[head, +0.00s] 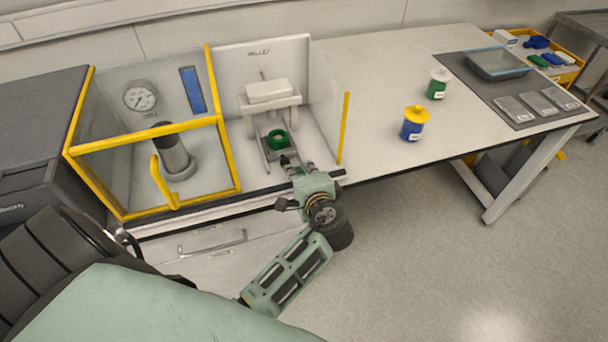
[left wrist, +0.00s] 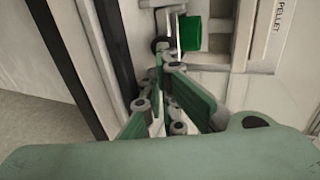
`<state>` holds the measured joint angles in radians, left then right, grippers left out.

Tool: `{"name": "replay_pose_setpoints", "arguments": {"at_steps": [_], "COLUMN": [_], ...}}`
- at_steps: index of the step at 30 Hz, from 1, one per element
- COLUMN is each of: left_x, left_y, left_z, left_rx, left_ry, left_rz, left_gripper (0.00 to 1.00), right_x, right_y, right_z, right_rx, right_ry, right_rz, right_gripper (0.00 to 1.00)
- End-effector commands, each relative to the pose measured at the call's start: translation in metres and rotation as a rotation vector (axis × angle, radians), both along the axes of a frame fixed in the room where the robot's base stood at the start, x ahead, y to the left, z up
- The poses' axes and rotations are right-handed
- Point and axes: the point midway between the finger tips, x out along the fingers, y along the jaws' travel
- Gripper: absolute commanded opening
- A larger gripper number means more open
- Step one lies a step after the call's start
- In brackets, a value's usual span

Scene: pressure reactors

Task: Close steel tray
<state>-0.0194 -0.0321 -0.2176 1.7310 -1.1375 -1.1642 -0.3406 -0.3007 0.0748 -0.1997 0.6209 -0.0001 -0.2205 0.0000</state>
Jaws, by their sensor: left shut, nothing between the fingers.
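The steel tray (head: 268,154) is a small grey plate at the front of the pellet station, below a white block on a stand. A green cup (head: 278,139) stands on it; the cup also shows in the left wrist view (left wrist: 191,33). My left gripper (head: 289,161) is shut and empty at the tray's front edge, just in front of the cup. In the left wrist view its fingertips (left wrist: 164,57) are close together beside the cup. I cannot tell whether they touch the tray. My right gripper is not in view.
A yellow-framed clear enclosure (head: 150,150) with a gauge and cylinder stands left of the station. A yellow post (head: 343,128) stands right of it. A blue jar with a yellow lid (head: 414,122) and a green jar (head: 438,84) stand farther right, with bare bench between.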

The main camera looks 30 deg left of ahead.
Motion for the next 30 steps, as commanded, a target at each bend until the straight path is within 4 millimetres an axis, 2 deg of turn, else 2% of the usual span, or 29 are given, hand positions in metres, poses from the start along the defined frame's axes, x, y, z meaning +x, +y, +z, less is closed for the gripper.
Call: {"name": "replay_pose_setpoints", "arguments": {"at_steps": [14, 17, 24, 30], "left_x": [0.005, 0.014, 0.048, 0.058], "left_y": [0.006, 0.016, 0.056, 0.067], "left_z": [-0.002, -0.002, -0.002, -0.002], "left_rx": [0.001, 0.002, 0.003, 0.001], "left_ry": [-0.001, -0.002, -0.002, -0.001], "left_rz": [0.0, 0.001, 0.002, 0.0], "left_gripper": [0.0, 0.0, 0.0, 0.0], "right_x": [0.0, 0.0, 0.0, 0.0], "right_y": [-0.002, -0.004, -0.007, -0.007], "right_z": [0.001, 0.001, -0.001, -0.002], "right_rx": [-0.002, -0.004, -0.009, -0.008], "right_ry": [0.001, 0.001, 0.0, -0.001], "right_rz": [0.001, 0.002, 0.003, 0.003], "right_gripper": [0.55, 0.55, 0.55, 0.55]}}
